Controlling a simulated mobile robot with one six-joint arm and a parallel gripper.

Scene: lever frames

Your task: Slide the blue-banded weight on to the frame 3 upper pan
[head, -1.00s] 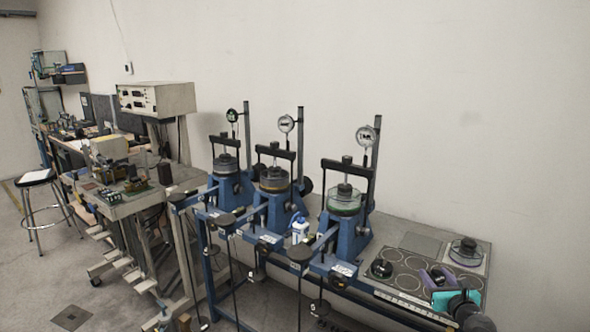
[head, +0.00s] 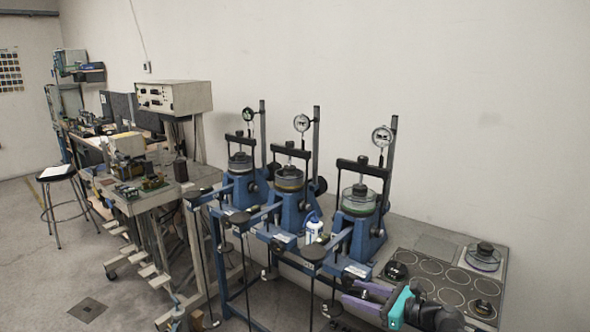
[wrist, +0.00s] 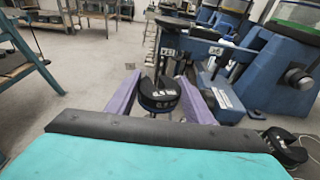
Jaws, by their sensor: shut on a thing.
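The blue-banded weight (wrist: 160,95), black with a pale label, sits between the purple fingers of my gripper (wrist: 155,98) in the wrist view. My gripper is shut on it and holds it upright. In the head view my gripper (head: 360,296) is at the lower right, in front of the bench edge, with the weight small and hard to make out. Frame 3 appears to be the nearest blue lever frame (head: 361,238). In the wrist view a dark pan (wrist: 175,22) shows beyond the weight.
Two more blue lever frames (head: 290,208) stand farther left. A grey mat with ringed places (head: 420,264) holds several other weights, including a black one (head: 396,270) and a larger one (head: 483,256). A white-and-blue bottle (head: 313,229) stands between frames.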

